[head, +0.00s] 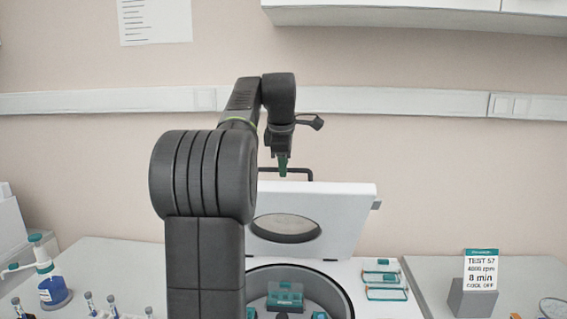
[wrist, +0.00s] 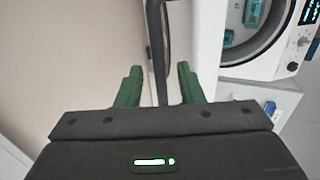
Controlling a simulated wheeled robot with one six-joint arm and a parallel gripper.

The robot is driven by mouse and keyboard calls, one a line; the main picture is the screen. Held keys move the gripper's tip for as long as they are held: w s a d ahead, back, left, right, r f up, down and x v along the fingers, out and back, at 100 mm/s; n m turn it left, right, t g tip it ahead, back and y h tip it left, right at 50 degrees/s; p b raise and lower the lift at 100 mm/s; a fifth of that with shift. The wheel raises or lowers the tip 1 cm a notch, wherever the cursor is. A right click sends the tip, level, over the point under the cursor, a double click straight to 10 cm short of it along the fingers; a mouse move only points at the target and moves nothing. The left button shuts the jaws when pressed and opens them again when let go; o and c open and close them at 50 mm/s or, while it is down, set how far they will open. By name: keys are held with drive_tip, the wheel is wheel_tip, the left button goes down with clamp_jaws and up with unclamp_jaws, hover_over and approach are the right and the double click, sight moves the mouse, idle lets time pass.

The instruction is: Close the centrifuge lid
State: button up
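The white centrifuge lid (head: 345,212) stands raised and tilted back behind the centrifuge bowl (head: 335,282), with a round window in it. A dark bar handle (head: 308,172) rises from the lid's upper edge. My gripper (head: 283,165) is at this handle in the head view. In the wrist view my gripper (wrist: 158,84) has its two green fingers apart, and the dark handle (wrist: 158,45) runs between them with gaps on both sides. The open centrifuge (wrist: 283,62) with teal tube holders shows at the upper right of the wrist view.
A rack with teal clips (head: 385,282) lies right of the bowl. A sign (head: 480,270) reading "TEST 57, 4000 rpm, 8 min" stands on the right bench. A blue bottle (head: 52,285) and several small tubes stand at the left. The wall is close behind the lid.

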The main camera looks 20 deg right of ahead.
drive_tip(key=shift+f, duration=0.1)
clamp_jaws()
